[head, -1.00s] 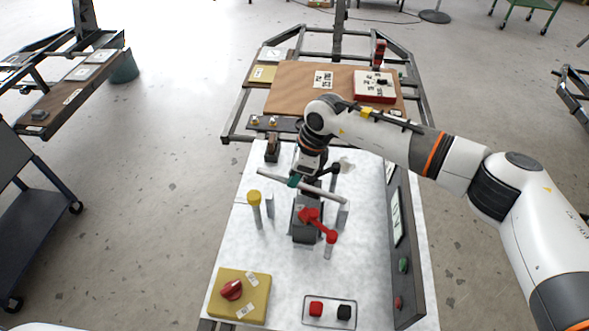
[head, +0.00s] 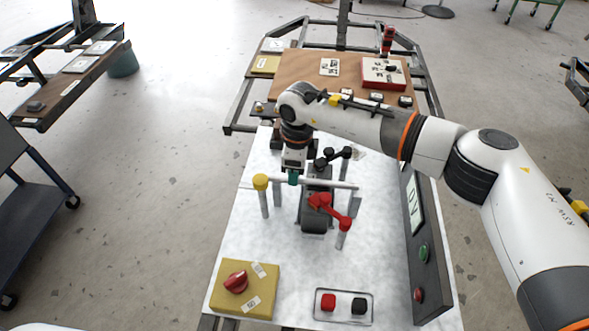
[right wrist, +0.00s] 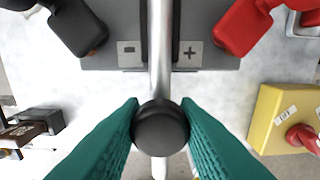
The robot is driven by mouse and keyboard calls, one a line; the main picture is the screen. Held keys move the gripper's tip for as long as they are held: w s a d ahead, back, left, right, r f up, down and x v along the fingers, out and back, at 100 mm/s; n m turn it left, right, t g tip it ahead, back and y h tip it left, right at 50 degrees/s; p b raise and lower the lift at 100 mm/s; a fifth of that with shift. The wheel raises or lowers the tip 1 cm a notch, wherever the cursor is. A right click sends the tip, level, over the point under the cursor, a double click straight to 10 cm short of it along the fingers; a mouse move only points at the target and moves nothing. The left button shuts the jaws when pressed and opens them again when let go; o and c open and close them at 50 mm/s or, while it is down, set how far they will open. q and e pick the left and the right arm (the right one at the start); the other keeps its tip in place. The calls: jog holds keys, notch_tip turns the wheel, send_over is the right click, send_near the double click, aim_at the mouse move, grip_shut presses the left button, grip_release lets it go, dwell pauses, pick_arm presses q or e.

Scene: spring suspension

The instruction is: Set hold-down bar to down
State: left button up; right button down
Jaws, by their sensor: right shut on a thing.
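The hold-down bar (head: 328,184) is a thin light-grey rod lying nearly level across the picture in the head view, over the middle of the white worktop. In the right wrist view the rod (right wrist: 160,45) runs top to bottom and carries a round black knob (right wrist: 160,126). My right gripper (head: 293,179) points down at the bar. Its teal fingers (right wrist: 160,130) are shut on the black knob, one on each side. The bar's height above the worktop is hard to judge. My left gripper is not in view.
A dark panel (head: 416,230) borders the right.

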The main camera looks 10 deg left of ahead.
jog(key=shift+s, duration=0.1)
jog(key=c, duration=1.1)
grip_release()
jog(key=shift+c, duration=0.2)
notch_tip(320, 180, up, 12)
jog(key=p, duration=0.5)
jog(key=shift+d+p, duration=0.25)
jog(key=shift+p, duration=0.15)
jog(key=shift+f, duration=0.1)
